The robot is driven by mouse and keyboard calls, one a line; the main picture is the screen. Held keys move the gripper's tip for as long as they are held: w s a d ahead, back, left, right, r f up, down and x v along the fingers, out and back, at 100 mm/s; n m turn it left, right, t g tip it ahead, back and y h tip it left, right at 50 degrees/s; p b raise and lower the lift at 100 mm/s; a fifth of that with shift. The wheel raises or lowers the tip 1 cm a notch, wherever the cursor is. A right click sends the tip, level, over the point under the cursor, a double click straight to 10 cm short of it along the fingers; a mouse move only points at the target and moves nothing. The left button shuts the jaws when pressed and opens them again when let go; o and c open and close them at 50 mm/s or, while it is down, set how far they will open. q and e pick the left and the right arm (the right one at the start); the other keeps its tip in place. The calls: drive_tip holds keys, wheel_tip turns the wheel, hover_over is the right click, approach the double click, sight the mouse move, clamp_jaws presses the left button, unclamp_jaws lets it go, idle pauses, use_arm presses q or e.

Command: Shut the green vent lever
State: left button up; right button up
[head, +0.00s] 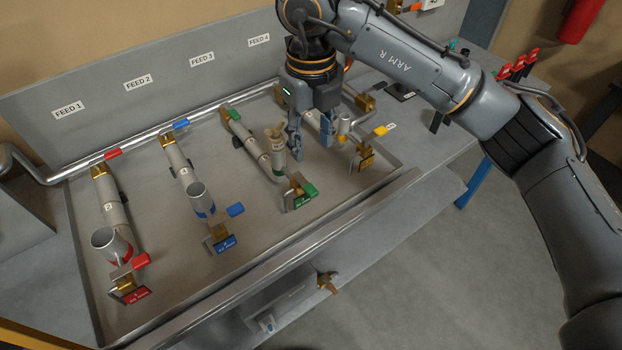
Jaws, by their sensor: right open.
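The green-marked line (243,135) is the third from the left on the tray. It has a green handle (236,114) at its back end and an upright cup (275,150) near its front. At its front end, a brass valve carries a green lever (310,190) and a green tag; the small print is unreadable. My right gripper (313,150) is open, pointing down above the tray. In the picture it is just right of the cup and above the green lever, apparently apart from it. It partly hides the fourth line behind it. My left gripper is out of view.
Red (140,260), blue (235,210) and yellow (380,130) levers sit at the neighbouring lines' front ends. A raised rim (270,262) borders the tray's front. A back panel (180,68) carries feed labels. Upright cups stand on the lines.

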sight(311, 189)
wheel_tip(311, 189, down, 11)
drive_tip(key=p, duration=0.3)
drive_tip(key=shift+r+p, duration=0.1)
drive_tip(key=shift+p, duration=0.2)
drive_tip(key=shift+f, duration=0.55)
clamp_jaws()
